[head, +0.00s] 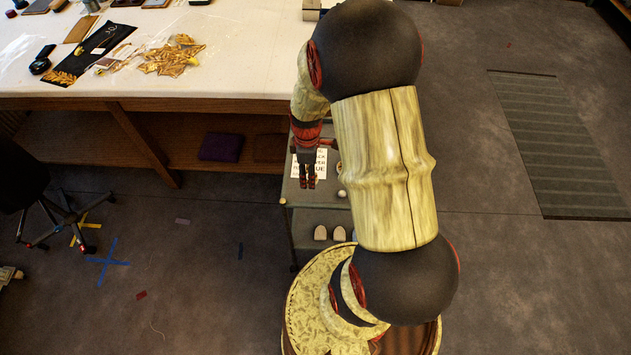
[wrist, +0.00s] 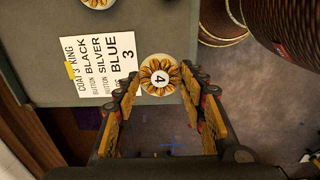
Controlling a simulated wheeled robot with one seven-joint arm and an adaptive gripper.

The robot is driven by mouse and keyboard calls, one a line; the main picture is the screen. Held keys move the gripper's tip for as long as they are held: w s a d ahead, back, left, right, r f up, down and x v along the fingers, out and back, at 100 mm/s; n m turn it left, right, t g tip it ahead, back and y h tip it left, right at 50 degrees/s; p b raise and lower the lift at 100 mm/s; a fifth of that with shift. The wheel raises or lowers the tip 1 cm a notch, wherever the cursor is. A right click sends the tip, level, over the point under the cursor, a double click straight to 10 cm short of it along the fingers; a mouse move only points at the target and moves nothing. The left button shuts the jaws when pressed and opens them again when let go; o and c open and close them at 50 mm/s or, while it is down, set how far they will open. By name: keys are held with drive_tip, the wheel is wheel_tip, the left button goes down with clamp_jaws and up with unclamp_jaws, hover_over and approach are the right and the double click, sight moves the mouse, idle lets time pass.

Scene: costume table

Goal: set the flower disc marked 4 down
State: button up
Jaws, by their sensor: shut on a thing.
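The flower disc marked 4 (wrist: 160,77) is a round pale piece with brown petals and a white centre bearing the number. In the wrist view it sits between the fingertips of my gripper (wrist: 162,82), which is shut on it. It overlaps the edge of the grey cart top (wrist: 150,18) in that view; its height above the cart cannot be told. In the head view my gripper (head: 308,183) points down over the left part of the cart top (head: 326,205), and the disc cannot be made out there.
A printed card (wrist: 98,67) reading BLACK, SILVER, BLUE and 3 lies on the cart, left of the disc. Another flower piece (wrist: 97,3) shows at the wrist view's top edge. Bare cart top lies between them. A white-topped worktable (head: 225,65) stands behind to the left.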

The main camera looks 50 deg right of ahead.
drive_tip(key=shift+s+d+f, duration=0.2)
drive_tip(key=shift+d+f, duration=0.25)
drive_tip(key=shift+f, duration=0.15)
drive_tip(key=shift+s+d+f, duration=0.2)
drive_tip(key=shift+d+f, duration=0.25)
drive_tip(key=shift+f, duration=0.15)
wheel_tip(320, 180, down, 3)
drive_tip(key=shift+d+f+b, duration=0.15)
drive_tip(key=shift+b, duration=0.55)
drive_tip(key=o, duration=1.6)
drive_tip(key=shift+c, duration=0.2)
wheel_tip(320, 180, up, 12)
drive_tip(key=p, duration=0.2)
drive_tip(key=shift+p, duration=0.4)
drive_tip(key=w+a+r+m+t, duration=0.1)
drive_tip(key=w+a+r+m, duration=0.1)
drive_tip(key=a+r, duration=0.55)
drive_tip(key=s+a+r+m+t, duration=0.2)
drive_tip(key=s+a+r+m, duration=0.1)
drive_tip(key=s+a+r, duration=0.2)
drive_tip(key=s+a+r+m+t, duration=0.2)
drive_tip(key=s+a+r+m, duration=0.1)
drive_tip(key=a+r, duration=0.7)
wheel_tip(320, 180, up, 4)
drive_tip(key=shift+s+a+f+t, duration=0.15)
drive_tip(key=shift+s+t, duration=0.15)
drive_tip(key=shift+s, duration=0.55)
